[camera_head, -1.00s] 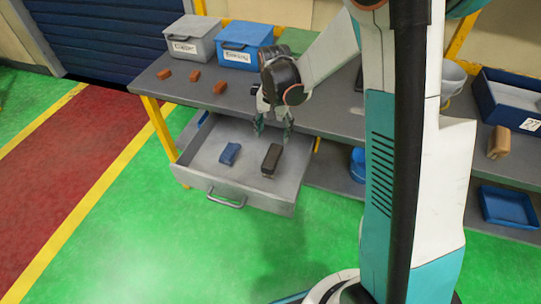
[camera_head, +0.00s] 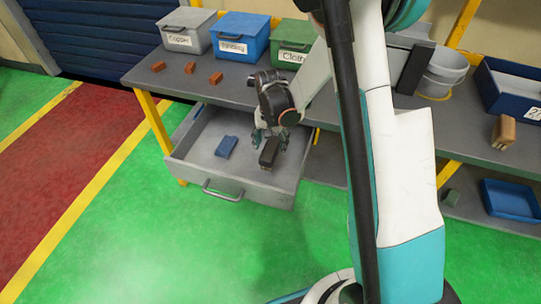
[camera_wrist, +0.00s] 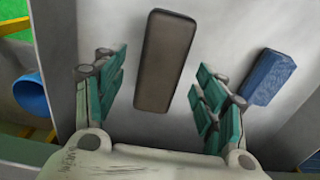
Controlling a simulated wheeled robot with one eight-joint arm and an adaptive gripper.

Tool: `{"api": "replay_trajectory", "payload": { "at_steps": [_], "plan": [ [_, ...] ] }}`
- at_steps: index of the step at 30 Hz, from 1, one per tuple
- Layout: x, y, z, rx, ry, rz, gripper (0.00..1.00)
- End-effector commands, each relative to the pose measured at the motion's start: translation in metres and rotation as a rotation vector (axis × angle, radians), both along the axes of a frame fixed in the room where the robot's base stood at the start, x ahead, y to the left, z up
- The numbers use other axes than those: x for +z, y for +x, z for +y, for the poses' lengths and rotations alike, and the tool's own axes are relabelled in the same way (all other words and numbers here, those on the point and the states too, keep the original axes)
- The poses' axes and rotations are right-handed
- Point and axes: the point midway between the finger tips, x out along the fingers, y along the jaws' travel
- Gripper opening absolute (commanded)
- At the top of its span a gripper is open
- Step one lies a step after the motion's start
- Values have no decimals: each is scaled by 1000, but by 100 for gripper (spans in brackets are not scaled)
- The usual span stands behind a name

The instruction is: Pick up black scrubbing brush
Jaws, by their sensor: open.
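The black scrubbing brush (camera_head: 269,152) lies in the open grey drawer (camera_head: 187,155), right of a blue block (camera_head: 226,146). My gripper (camera_head: 269,143) is in the drawer area, close above the brush's far end. In the wrist view the brush (camera_wrist: 165,62) shows as a long dark brown-black block, its near end reaching between the open teal fingers (camera_wrist: 160,100). The fingers stand to either side of it with gaps and hold nothing. The blue block (camera_wrist: 268,77) lies to the right in that view, outside the right finger.
The drawer's front wall and handle (camera_head: 223,194) face the camera. Above stands a grey workbench (camera_head: 243,88) with grey (camera_head: 187,30), blue (camera_head: 240,38) and green (camera_head: 292,42) boxes and several small reddish-brown blocks. A blue tray (camera_head: 510,200) is on the lower shelf at right.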

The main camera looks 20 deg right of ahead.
Motion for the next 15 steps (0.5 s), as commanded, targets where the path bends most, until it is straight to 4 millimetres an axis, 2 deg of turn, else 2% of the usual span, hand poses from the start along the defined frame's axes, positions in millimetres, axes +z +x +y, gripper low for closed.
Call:
{"api": "replay_trajectory", "payload": {
  "at_steps": [1,4,12,15],
  "plan": [
    [-13,2,0,0,0,0,65],
    [-24,1,0,0,0,0,65],
    [-26,1,0,0,0,0,65],
    [-26,1,0,0,0,0,42]
  ]
}}
